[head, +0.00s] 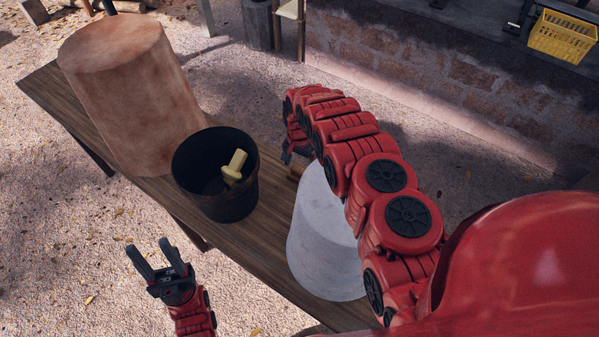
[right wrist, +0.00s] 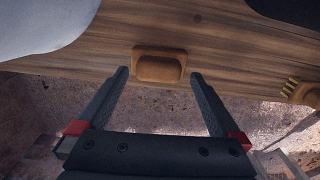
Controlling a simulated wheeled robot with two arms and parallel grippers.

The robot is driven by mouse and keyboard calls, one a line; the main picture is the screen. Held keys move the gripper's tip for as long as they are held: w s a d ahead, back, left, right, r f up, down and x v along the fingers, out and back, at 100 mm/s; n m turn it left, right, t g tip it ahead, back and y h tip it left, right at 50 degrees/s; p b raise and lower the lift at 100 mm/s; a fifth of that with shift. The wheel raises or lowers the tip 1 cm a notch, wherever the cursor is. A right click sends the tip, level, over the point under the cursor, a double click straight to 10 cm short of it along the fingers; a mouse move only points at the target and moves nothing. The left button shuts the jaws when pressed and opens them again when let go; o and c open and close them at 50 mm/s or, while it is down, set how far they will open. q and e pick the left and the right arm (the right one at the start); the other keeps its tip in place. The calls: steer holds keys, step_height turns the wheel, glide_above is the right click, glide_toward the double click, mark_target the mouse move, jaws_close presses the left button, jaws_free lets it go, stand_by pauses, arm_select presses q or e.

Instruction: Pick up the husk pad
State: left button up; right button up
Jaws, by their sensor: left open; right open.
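The husk pad, as I take it, is a small brown block (right wrist: 160,68) with rounded corners. It lies on the wooden table near its edge in the right wrist view. A brown bit of it shows beside the arm in the head view (head: 297,172). My right gripper (right wrist: 159,76) is open and empty, its fingertips on either side of the block's near part; I cannot tell whether they touch it. In the head view the right arm partly hides this gripper (head: 287,157). My left gripper (head: 148,245) is open and empty, in front of the table's near edge.
A black bucket (head: 215,205) holding a pale yellow object (head: 234,167) stands on the table (head: 255,255). A large clay-coloured cylinder (head: 130,90) is left of it, a whitish one (head: 318,245) right. A bristled wooden item (right wrist: 303,93) lies at the right in the wrist view.

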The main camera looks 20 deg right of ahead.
mark_target(300, 169)
steer(key=shift+f, duration=1.35)
steer(key=shift+s, duration=0.1)
steer(key=c, duration=1.3)
steer(key=shift+r, duration=0.15)
steer(key=shift+r, duration=0.95)
step_height(300, 169, up, 6)
steer(key=b, duration=0.3)
steer(key=shift+r+b, duration=0.2)
steer(key=shift+b, duration=0.1)
steer(key=shift+r, duration=0.7)
